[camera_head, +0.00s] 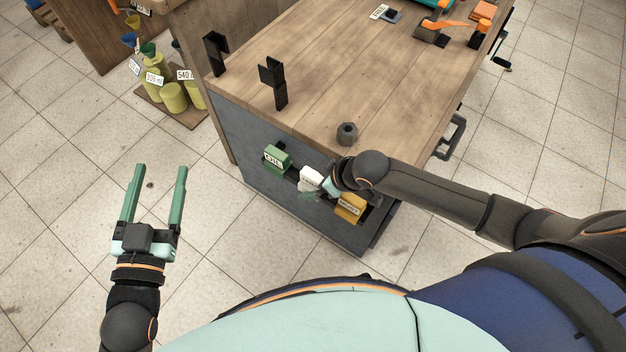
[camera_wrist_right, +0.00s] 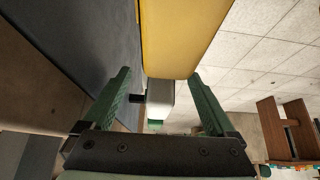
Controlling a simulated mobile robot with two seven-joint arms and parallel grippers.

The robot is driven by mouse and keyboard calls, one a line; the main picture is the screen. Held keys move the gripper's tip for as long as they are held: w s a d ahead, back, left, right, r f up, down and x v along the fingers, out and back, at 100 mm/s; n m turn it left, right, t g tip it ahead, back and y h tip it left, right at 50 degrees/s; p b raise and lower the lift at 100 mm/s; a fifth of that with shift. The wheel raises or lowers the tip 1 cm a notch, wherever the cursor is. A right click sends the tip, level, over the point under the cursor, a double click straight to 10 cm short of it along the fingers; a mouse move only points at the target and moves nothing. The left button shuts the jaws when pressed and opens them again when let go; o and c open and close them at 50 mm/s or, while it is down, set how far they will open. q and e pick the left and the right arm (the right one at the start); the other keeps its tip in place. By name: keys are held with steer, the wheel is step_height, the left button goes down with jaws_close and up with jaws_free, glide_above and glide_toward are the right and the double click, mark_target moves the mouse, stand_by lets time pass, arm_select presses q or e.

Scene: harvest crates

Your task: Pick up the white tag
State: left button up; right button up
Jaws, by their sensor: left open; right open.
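The white tag (camera_head: 311,179) hangs on the dark side panel of the wooden table, between a green tag (camera_head: 277,157) and a yellow tag (camera_head: 349,208). In the right wrist view the white tag (camera_wrist_right: 160,96) shows between the two green fingers, beyond the yellow tag (camera_wrist_right: 178,35). My right gripper (camera_wrist_right: 160,73) is open around the white tag's line of sight; whether it touches the tag cannot be told. In the head view its fingers are largely hidden by my wrist. My left gripper (camera_head: 160,167) is open and empty over the floor.
The table (camera_head: 320,65) carries black upright brackets (camera_head: 274,82), a dark hexagonal piece (camera_head: 347,133) and an orange-handled tool (camera_head: 432,31). Yellow-green containers (camera_head: 173,97) with labels stand on a board at left. The tiled floor around my left gripper is clear.

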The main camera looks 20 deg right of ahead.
mark_target(311, 173)
arm_select(q)
steer(key=shift+r, duration=0.15)
arm_select(e)
steer(key=c, duration=1.4)
steer(key=shift+r, duration=0.2)
step_height(311, 173, up, 5)
steer(key=shift+f+p, duration=0.1)
steer(key=shift+p, duration=1.05)
arm_select(q)
steer(key=s+f+n+g+y, duration=0.1)
steer(key=s+f+g, duration=0.3)
steer(key=f, duration=0.5)
steer(key=s+f+n+g+y+p, duration=0.1)
steer(key=s+f+g, duration=0.3)
steer(key=f, duration=0.4)
steer(key=shift+f+p, duration=0.3)
steer(key=shift+f, duration=0.05)
arm_select(e)
step_height(311, 173, up, 5)
steer(key=shift+f, duration=0.1)
